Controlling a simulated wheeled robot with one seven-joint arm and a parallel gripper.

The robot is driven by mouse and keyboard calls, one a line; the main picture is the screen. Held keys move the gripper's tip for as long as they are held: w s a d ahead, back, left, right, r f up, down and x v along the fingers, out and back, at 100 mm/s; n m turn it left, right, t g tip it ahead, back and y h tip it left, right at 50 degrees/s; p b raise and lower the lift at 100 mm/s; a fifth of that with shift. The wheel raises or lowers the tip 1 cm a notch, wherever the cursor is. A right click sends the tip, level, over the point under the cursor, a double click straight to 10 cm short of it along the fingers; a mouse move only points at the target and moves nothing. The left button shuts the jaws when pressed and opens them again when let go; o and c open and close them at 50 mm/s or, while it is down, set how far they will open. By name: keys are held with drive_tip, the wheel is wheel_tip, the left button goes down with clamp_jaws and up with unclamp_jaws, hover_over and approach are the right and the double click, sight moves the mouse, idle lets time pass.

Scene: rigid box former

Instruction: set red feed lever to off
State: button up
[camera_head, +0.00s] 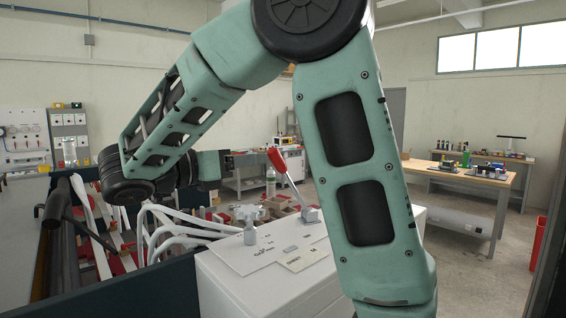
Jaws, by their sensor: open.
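The red feed lever (280,163) has a red grip on a bare metal shaft. The shaft rises from a grey pivot on the white cabinet top and leans to the upper left. My gripper (238,161) is open and small in the picture, just left of the red grip. A gap shows between them in the picture; their difference in depth is hard to judge. The fingertips are not clear against the background. Labels (265,253) lie on the cabinet top in front of the lever, too small to read surely.
The white cabinet (225,292) fills the lower middle. A small grey knob-like part (250,233) stands on it. White curved bars and red parts (170,228) crowd its left side. My arm covers the right of the cabinet. A wooden workbench (462,178) stands farther back right.

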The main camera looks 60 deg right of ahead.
sight(280, 155)
drive_tip(key=p+x, duration=0.3)
drive_tip(key=x, duration=0.6)
drive_tip(key=shift+c, duration=0.2)
clamp_jaws()
